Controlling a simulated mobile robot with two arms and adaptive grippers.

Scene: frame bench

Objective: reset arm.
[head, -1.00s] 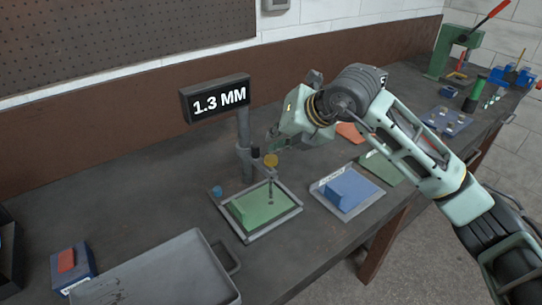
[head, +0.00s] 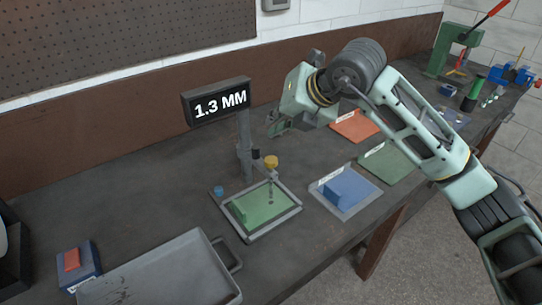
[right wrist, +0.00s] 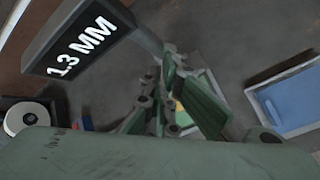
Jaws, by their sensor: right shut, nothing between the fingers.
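My right gripper (head: 279,127) is above the bench, just right of the display post in the head view. Its green fingers (right wrist: 172,105) show in the right wrist view, shut and empty. The right arm reaches in from the right. Left of the gripper stands the display reading 1.3 MM (head: 216,103), which also looms at the upper left of the right wrist view (right wrist: 80,45). Below the gripper is the gauge stand with a yellow knob (head: 271,162) over a green plate (head: 262,205) in a grey frame. My left gripper is not in view.
Blue (head: 347,187), green (head: 393,162) and orange (head: 355,126) mats lie to the right of the gauge. A grey tray (head: 165,275) and a box with a red top (head: 75,267) are at front left. A green press (head: 447,52) stands at the far right end.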

